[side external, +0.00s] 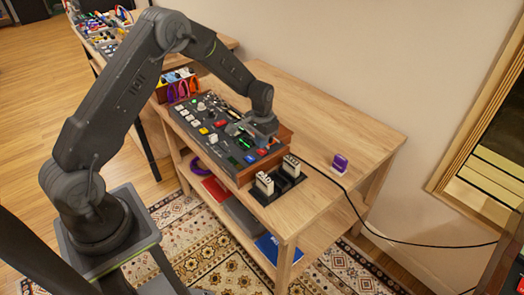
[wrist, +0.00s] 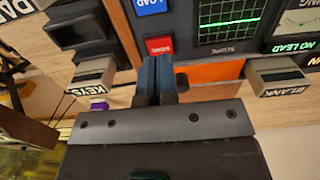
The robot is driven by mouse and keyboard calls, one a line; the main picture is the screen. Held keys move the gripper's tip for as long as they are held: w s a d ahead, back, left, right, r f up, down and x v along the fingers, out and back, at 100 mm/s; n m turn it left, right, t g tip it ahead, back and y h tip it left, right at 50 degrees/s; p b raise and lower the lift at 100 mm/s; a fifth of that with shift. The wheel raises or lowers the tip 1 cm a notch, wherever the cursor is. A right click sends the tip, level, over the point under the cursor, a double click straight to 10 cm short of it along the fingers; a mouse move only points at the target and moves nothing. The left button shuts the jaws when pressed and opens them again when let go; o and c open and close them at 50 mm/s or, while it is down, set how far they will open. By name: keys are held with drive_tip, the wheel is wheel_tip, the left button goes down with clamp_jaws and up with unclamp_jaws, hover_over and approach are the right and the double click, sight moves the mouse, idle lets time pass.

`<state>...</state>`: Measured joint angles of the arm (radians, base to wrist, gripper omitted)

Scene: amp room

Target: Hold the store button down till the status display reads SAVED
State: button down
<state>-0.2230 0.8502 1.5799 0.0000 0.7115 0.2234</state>
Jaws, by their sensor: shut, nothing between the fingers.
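The console (side external: 205,119) is a dark panel with wooden ends on the table, covered in knobs, buttons and small screens. In the wrist view a red button (wrist: 158,45), its lettering too small to read surely, sits below a blue LOAD button (wrist: 152,6). My gripper (wrist: 155,62) is shut and empty, its fingertips just beside the red button's near edge in the picture. I cannot tell whether they touch it. A small display (wrist: 290,47) reads NO LEAD in green. I see no SAVED reading. In the side view my gripper (side external: 243,131) is over the console's near right part.
White-topped blocks labelled KEYS (wrist: 93,75) and BLANK (wrist: 283,76) flank the gripper in the wrist view. A screen (wrist: 230,12) shows a green trace. In the side view a purple item (side external: 340,162) stands on the table, beside a black cable (side external: 365,222). The table's right side is mostly clear.

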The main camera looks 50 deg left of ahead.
sight(262, 151)
drive_tip(key=shift+f, duration=1.4)
idle(2.3)
drive_tip(key=shift+r, duration=3.55)
drive_tip(key=s+d+r+t, duration=0.1)
drive_tip(key=s+d+r, duration=0.3)
drive_tip(key=r, duration=0.5)
drive_tip(key=s+d+r+t, duration=0.2)
drive_tip(key=s+r, duration=0.4)
drive_tip(key=r, duration=0.4)
drive_tip(key=s+d+r+t, duration=0.1)
drive_tip(key=s+d+r, duration=0.1)
drive_tip(key=s, duration=0.7)
drive_tip(key=s+d+r+t, duration=0.1)
drive_tip(key=s+d+r, duration=0.1)
drive_tip(key=s, duration=0.7)
drive_tip(key=shift+s+d+r+t, duration=0.25)
drive_tip(key=shift+d+t, duration=0.05)
drive_tip(key=shift+d, duration=0.2)
